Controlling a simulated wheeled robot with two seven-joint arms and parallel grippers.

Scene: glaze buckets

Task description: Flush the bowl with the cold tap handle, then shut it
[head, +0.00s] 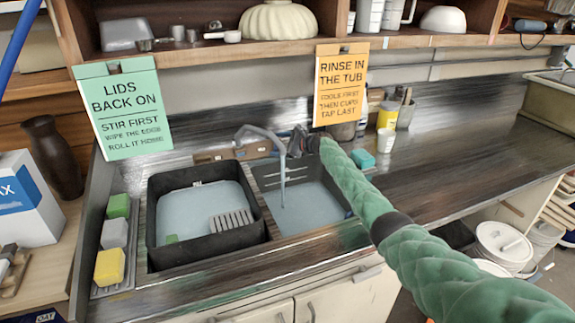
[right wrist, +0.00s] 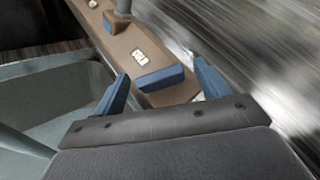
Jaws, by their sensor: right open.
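The grey tap (head: 262,133) stands behind the sink. A thin blue-grey column, apparently running water, drops from its spout into the right-hand sink bowl (head: 318,218), which has pale blue water in it. My right gripper (head: 298,143) is at the right end of the tap base. In the right wrist view, the blue tap handle (right wrist: 160,78) lies between the open fingers, beside a small label (right wrist: 138,57) on the brown base (right wrist: 122,42). I cannot tell whether either finger touches the handle. My left gripper is not in view.
A black tub (head: 207,243) with water and a ribbed grey piece stands in the left of the sink. Sponges (head: 110,265) lie on a tray at left. A yellow container (head: 387,116) and white cup (head: 385,140) stand right of my gripper.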

